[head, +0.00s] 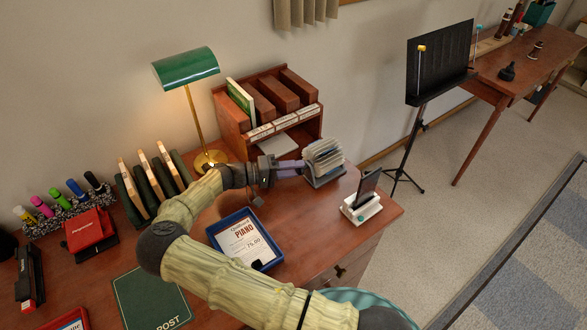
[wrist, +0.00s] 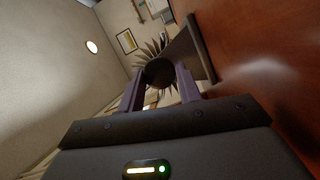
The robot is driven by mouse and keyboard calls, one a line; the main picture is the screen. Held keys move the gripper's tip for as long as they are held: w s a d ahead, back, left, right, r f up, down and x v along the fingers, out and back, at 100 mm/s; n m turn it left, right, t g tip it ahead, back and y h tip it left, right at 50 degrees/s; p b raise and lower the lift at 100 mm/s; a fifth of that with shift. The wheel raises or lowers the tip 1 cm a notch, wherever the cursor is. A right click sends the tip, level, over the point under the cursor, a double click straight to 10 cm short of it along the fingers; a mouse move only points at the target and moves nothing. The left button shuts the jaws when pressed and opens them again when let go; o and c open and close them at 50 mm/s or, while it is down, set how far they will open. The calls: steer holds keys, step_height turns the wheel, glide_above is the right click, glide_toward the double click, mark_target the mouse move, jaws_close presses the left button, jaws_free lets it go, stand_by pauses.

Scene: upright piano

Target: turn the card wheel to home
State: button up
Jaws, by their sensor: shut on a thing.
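The card wheel (head: 323,157) stands on the desk's right part, a fan of pale cards in a dark stand. My gripper (head: 291,168) reaches it from the left, its purple fingers at the wheel's side. In the wrist view, the fingers (wrist: 160,78) are shut on the dark round knob (wrist: 159,71) at the wheel's hub. The cards (wrist: 152,47) spread out behind the knob, and part of the stand (wrist: 196,50) shows to the right. No lettering on the cards can be read, so I cannot tell which card is at the front.
A wooden file organizer (head: 262,108) stands close behind the wheel. A phone on a white stand (head: 361,205) is to the right. A green lamp (head: 187,68) stands to the left.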

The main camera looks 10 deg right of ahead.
steer(key=shift+n+h, duration=0.5)
steer(key=shift+n, duration=0.7)
steer(key=shift+f, duration=0.1)
steer(key=o, duration=0.9)
steer(key=shift+o, duration=0.2)
